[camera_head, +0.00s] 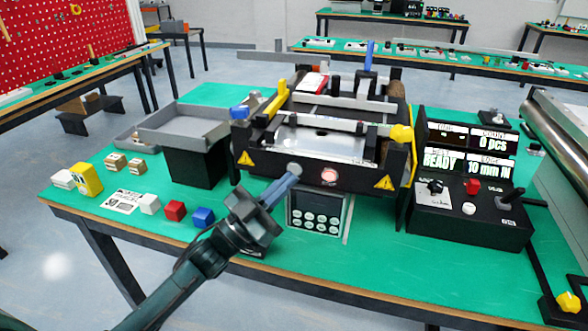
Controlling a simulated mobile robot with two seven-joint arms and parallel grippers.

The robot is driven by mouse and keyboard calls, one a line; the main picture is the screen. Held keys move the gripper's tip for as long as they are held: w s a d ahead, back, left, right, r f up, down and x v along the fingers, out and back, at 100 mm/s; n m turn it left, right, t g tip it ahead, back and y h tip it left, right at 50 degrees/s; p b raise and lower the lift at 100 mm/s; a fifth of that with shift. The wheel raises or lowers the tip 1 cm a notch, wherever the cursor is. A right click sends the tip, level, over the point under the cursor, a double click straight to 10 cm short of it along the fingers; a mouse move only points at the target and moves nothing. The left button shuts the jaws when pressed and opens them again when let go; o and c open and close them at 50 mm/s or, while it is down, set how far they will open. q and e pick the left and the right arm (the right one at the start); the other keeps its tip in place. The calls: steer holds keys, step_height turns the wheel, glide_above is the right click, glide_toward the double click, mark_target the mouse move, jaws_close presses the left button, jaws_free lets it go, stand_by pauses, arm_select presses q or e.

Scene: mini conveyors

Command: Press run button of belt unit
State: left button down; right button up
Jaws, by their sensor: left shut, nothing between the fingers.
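The belt unit (322,146) stands in the middle of the green table, with a black front panel and yellow warning triangles. A lit pinkish button (329,176) shows on its front panel. My left gripper (294,171) is shut and empty. Its fingertips are at the front panel, left of the lit button, over a round grey spot; I cannot tell if they touch it. Whatever button lies behind the fingertips is mostly hidden. A keypad panel (316,208) sits below the front panel. My right gripper does not show.
A black control box (470,212) with a red button, a white button and a display reading READY stands to the right. A grey tray (184,124) stands left. Small blocks, including a red cube (175,211) and a blue cube (203,217), lie at the front left.

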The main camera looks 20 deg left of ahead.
arm_select(q)
steer(key=shift+w, duration=0.15)
steer(key=shift+w, duration=0.3)
